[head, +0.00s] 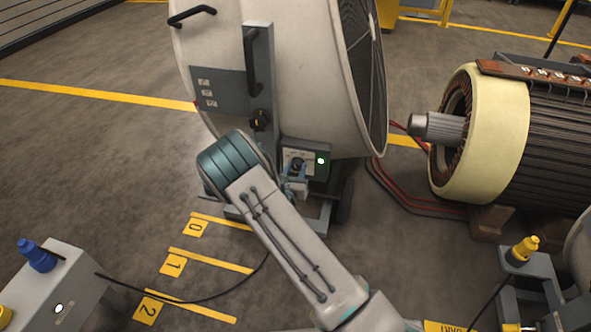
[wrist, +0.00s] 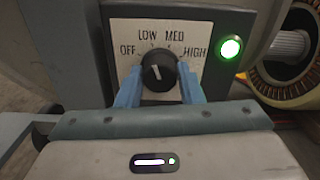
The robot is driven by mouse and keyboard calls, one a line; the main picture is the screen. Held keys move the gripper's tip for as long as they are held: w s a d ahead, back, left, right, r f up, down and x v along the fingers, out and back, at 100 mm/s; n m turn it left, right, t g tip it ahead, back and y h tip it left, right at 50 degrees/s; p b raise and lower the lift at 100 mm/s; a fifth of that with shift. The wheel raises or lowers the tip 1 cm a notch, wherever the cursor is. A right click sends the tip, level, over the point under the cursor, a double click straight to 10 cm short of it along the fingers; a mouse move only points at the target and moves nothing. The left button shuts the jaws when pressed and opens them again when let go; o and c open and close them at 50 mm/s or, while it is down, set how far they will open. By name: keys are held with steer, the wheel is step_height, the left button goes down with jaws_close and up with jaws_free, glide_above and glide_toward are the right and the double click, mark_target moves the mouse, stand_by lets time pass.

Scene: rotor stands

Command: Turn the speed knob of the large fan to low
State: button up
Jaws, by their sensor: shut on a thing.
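The large fan (head: 270,80) is a pale drum with a dark grille, standing on a low wheeled frame. Its control box (head: 325,150) has a light plate marked OFF, LOW, MED and HIGH. The black speed knob (wrist: 158,72) sits on that plate in the wrist view. Its white line points up and slightly left, about towards LOW. The knob also shows small in the head view (head: 298,163). My gripper (wrist: 159,86) is shut on the knob, with one blue finger on each side. A green light (wrist: 230,48) glows right of the plate.
A large motor with a bare shaft (head: 438,126) stands at the right on blocks. Red and black cables (head: 400,180) lie between it and the fan. A grey box with a blue plug (head: 38,255) is at lower left. The floor at left is mostly clear.

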steer(key=shift+s+f, duration=0.1)
steer(key=o, duration=1)
steer(key=shift+c, duration=0.2)
steer(key=p+v, duration=0.3)
steer(key=v, duration=1)
steer(key=shift+s+a, duration=0.15)
steer(key=shift+s, duration=0.2)
